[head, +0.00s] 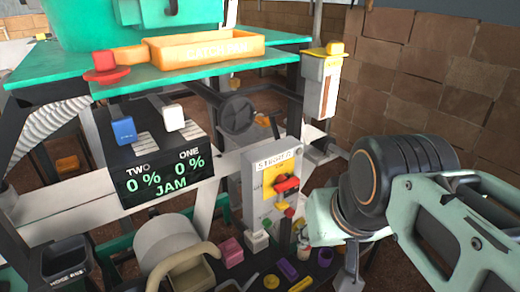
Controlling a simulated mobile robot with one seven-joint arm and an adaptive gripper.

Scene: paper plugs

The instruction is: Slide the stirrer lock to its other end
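A grey upright box (251,205) stands right of centre, with a label at its top that seems to read "STIRRER". Its face carries a yellow plate with a red knob (287,184) on it. Smaller red and green pieces sit below the knob. I cannot tell for certain which piece is the stirrer lock or at which end it sits. My gripper (349,274) hangs at the lower right, right of the box and apart from it. Only a grey finger-like part shows at the bottom edge, so its opening is unclear.
A black display (160,181) reads "0 %" twice and "JAM", with blue and white blocks on sliders above. A green table (170,76) bears an orange tray (205,62). Another post (320,85) has a yellow top. Coloured plugs lie on the dark lower surface. A brick wall stands right.

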